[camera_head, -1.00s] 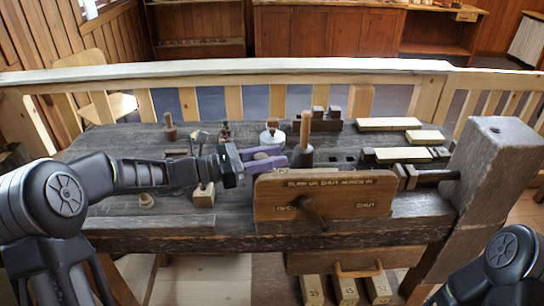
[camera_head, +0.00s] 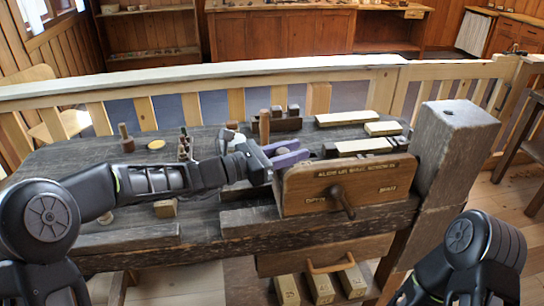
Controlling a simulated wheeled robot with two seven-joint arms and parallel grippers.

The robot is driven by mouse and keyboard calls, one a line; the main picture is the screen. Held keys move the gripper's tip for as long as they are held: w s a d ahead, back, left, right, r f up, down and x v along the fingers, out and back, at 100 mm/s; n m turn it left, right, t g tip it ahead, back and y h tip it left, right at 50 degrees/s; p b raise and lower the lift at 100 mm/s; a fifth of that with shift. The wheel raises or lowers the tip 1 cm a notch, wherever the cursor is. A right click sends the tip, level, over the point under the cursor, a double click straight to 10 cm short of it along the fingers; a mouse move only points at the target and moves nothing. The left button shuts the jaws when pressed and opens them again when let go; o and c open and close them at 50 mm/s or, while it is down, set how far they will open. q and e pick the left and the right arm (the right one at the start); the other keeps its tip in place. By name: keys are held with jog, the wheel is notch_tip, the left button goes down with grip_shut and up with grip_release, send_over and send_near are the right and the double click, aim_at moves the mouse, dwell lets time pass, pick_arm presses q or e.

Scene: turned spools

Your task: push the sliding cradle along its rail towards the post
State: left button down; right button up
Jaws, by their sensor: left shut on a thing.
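The sliding cradle (camera_head: 310,200) is a brown wooden board with lettering and a dark turn-handle on its front, at the bench's front edge. Its right end is close up to the post (camera_head: 458,150), a thick grey wooden block at the right; from this angle no clear gap shows between them. My left gripper (camera_head: 287,156), with purple fingers, reaches in from the left behind the board's upper left end. It is shut on a part of the cradle, mostly hidden by the fingers and board. My right gripper is out of view; only my right arm shows at the lower right.
A dark spool with an upright wooden peg (camera_head: 264,127) stands behind my left gripper. Pale bars (camera_head: 347,118) lie at the back right. A drawer with a wooden handle (camera_head: 330,266) and numbered blocks (camera_head: 320,287) are below. A wooden railing (camera_head: 200,75) runs behind the bench.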

pick_arm(q)
jog(key=shift+w+d, duration=0.15)
jog(key=shift+d, duration=0.5)
jog(key=c, duration=1.1)
grip_release()
jog(key=shift+o, duration=0.2)
jog(key=shift+a, duration=0.1)
jog(key=v, duration=0.7)
jog(key=shift+a+b, duration=0.3)
jog(key=shift+b, duration=0.1)
jog(key=shift+s, duration=0.25)
